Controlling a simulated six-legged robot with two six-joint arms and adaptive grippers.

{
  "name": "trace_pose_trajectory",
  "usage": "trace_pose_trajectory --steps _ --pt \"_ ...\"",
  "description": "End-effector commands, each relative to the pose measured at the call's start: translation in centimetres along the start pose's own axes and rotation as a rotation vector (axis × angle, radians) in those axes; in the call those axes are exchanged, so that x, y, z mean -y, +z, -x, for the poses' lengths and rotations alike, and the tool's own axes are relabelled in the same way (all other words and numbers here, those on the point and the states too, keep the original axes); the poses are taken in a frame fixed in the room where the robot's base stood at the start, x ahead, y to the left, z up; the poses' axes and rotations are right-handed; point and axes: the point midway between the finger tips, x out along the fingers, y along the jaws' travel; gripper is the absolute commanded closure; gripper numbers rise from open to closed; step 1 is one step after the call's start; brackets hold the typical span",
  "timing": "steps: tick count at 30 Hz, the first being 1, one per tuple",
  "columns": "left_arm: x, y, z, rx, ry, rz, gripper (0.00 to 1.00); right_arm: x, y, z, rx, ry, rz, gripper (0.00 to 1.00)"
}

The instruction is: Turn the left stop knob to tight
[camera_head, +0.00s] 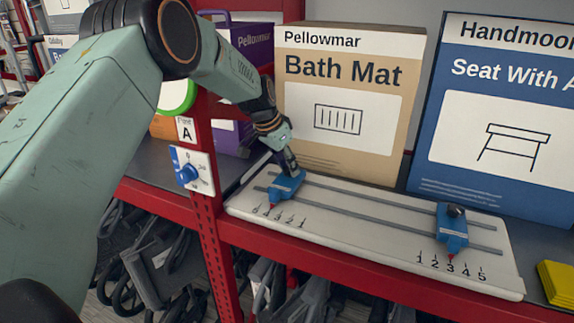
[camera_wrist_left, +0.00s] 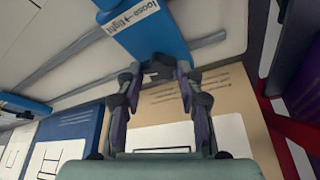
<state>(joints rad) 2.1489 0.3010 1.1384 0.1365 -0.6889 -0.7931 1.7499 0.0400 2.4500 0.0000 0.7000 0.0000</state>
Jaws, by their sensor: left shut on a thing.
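The left stop (camera_head: 287,186) is a blue block on two grey rails of a white board (camera_head: 360,250). Its red pointer is over the left number scale. In the left wrist view the blue stop (camera_wrist_left: 150,35) carries a label (camera_wrist_left: 132,16) reading "loose→tight". My left gripper (camera_head: 289,168) reaches down onto the top of this stop. In the left wrist view its fingers (camera_wrist_left: 158,75) are closed around the dark knob, which they mostly hide. The knob's setting cannot be read. My right gripper is not in view.
A right blue stop (camera_head: 452,228) with a dark knob stands near 3 on its scale. A tan Bath Mat box (camera_head: 345,105) and a blue seat box (camera_head: 500,125) stand close behind the board. A red post (camera_head: 207,190) rises at left; a yellow block (camera_head: 557,283) lies at right.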

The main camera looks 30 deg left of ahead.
Motion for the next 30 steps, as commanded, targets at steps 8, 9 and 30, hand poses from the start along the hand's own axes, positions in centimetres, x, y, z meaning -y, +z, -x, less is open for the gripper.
trace_pose_trajectory --steps 8,9,30 --pt "0.0 0.0 0.1 0.001 0.001 0.001 0.6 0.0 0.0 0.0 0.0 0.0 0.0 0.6" --pt "0.0 0.0 0.1 0.001 0.0 0.001 0.57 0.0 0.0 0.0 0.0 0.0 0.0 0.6" --pt "0.1 -0.1 2.5 -0.004 -0.001 0.004 0.4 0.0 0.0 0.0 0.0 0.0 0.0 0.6"
